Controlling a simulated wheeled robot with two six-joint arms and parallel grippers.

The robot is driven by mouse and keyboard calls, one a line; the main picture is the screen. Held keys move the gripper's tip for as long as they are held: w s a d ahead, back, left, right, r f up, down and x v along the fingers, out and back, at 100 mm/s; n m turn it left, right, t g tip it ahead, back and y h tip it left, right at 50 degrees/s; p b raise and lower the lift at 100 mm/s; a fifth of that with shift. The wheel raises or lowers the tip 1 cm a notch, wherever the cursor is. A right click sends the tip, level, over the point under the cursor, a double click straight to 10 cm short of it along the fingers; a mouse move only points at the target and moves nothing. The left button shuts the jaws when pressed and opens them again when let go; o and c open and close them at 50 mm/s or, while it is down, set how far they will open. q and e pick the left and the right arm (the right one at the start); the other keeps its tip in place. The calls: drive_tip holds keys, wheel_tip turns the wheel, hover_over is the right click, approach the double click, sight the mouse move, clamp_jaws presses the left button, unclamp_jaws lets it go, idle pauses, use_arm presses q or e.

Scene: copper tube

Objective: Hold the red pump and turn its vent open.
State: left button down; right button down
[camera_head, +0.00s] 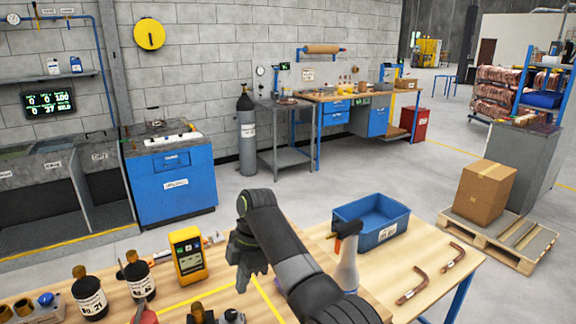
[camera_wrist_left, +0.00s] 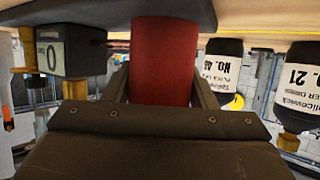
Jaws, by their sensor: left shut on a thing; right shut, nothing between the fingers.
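The red pump (camera_wrist_left: 163,60) fills the middle of the left wrist view as a plain red cylinder. My left gripper (camera_wrist_left: 163,92) is shut around it, with one finger on each side. In the head view a small part of a red body (camera_head: 149,317), which looks like the pump, shows at the bottom edge with a grey piece above it. Its vent cannot be made out. My right gripper (camera_head: 243,283) is shut and empty, pointing down over the table to the right of the pump.
Two dark bottles (camera_head: 90,297) (camera_head: 138,275) and a yellow meter (camera_head: 186,254) stand behind the pump on the wooden table. A spray bottle (camera_head: 346,262), a blue bin (camera_head: 372,218) and bent copper tubes (camera_head: 412,286) are to the right. Small fittings (camera_head: 200,314) lie near the front edge.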

use_arm(q)
drive_tip(key=c, duration=0.5)
unclamp_jaws()
